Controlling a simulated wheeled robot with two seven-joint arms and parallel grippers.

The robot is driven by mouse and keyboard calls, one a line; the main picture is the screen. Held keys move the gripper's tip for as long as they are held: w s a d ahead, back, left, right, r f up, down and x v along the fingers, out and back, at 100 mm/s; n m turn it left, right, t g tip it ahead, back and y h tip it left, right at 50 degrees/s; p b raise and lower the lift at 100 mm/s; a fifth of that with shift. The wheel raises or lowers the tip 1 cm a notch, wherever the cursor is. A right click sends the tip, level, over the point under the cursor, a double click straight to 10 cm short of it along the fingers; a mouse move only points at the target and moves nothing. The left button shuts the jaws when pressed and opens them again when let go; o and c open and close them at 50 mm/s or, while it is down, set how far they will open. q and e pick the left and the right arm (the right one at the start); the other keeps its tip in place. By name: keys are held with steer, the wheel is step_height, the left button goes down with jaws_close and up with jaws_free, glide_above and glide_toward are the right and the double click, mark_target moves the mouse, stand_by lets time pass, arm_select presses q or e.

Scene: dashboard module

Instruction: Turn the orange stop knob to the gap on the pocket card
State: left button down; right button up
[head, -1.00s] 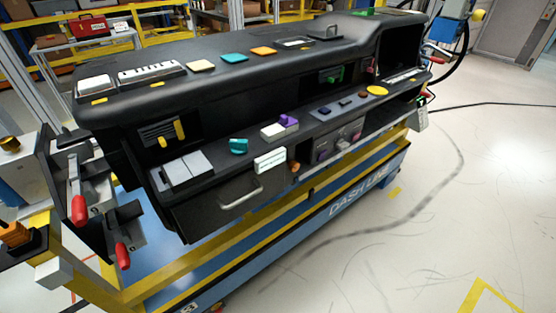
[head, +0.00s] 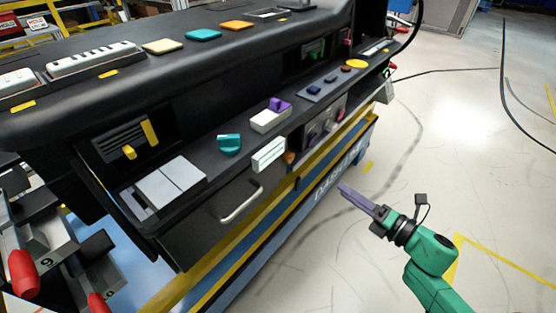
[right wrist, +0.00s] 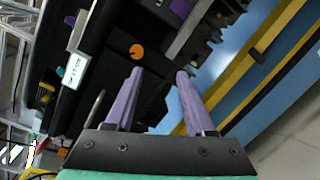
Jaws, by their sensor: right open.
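The orange stop knob (head: 289,157) is small and sits on the front face of the black dashboard, just right of a white card (head: 268,154). In the right wrist view the knob (right wrist: 137,52) is a round orange disc on a black panel, with a dark line across it. The white card (right wrist: 75,70) with print stands to its left; I cannot read the print or make out a gap. My right gripper (head: 343,189) is open and empty, in front of the dashboard and right of the knob. Its purple fingers (right wrist: 160,73) are apart and do not touch the knob. My left gripper is out of view.
A drawer handle (head: 241,205) sticks out below left of the card. A teal knob (head: 229,144) and a white block with a purple top (head: 270,116) sit on the ledge. Red-handled clamps (head: 23,273) stand at lower left. Floor at right is clear.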

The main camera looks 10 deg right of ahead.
mark_target(291, 159)
steer(key=w+a+r+n, duration=0.1)
steer(key=w+a, duration=0.2)
steer(key=w+a+r+y+p, duration=0.1)
steer(key=w+a, duration=0.3)
steer(key=w+a+r+n+p, duration=0.1)
steer(key=w+a, duration=0.2)
steer(key=shift+w+a+n+g+y, duration=0.25)
steer(key=shift+a+n+g+y, duration=0.05)
steer(key=shift+a+y, duration=0.1)
steer(key=shift+w+a, duration=0.2)
steer(key=shift+a, duration=0.05)
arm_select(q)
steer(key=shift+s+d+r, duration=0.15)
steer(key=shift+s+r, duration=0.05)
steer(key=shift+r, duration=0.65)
arm_select(e)
jaws_close()
